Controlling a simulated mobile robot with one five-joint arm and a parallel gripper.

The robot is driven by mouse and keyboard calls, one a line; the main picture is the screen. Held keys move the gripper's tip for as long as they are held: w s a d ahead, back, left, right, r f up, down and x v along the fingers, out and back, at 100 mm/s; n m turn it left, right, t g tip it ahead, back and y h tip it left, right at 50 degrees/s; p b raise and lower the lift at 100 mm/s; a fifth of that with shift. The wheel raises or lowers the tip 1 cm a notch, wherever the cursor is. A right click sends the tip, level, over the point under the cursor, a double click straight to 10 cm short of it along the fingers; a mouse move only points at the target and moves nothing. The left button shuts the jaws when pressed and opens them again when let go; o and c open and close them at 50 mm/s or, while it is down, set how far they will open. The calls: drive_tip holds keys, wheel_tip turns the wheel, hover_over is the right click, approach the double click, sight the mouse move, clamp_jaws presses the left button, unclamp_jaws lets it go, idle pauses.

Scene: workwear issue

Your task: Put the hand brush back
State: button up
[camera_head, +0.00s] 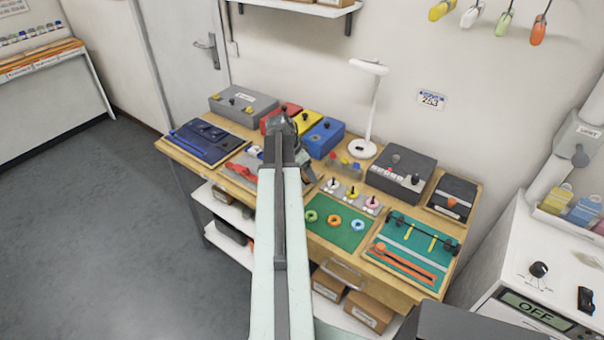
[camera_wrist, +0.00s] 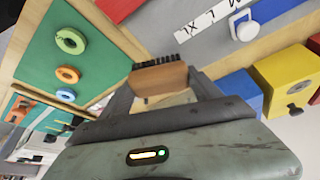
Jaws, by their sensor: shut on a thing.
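In the wrist view the hand brush (camera_wrist: 160,78) shows as a small wooden block with dark bristles along its upper edge. My gripper (camera_wrist: 162,88) is shut on its wooden body, one finger on each side. The brush is in front of the bench top in that view; I cannot tell its exact height above it. In the head view my own arm reaches over the middle of the bench and hides the brush and most of the gripper.
The bench holds a green mat (camera_head: 348,236) with coloured rings, a teal mat (camera_head: 400,262) with tools, a blue box (camera_head: 323,139), a yellow box (camera_head: 303,121), a grey box (camera_head: 405,171) and a white lamp (camera_head: 373,105). A blue tray (camera_head: 208,142) lies at the left end.

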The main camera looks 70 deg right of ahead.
drive_tip(key=shift+w+d+f, duration=0.1)
drive_tip(key=shift+w+d, duration=0.05)
drive_tip(key=shift+d, duration=0.45)
drive_tip(key=shift+w+d, duration=0.1)
drive_tip(key=shift+d, duration=0.45)
wheel_tip(320, 180, down, 4)
drive_tip(key=b, duration=0.4)
drive_tip(key=shift+s, duration=0.15)
drive_tip(key=shift+w+r, duration=0.2)
drive_tip(key=shift+r, duration=0.05)
drive_tip(key=shift+a+f, duration=0.1)
drive_tip(key=shift+f, duration=0.1)
drive_tip(key=o, duration=1.2)
drive_tip(key=shift+r, duration=0.1)
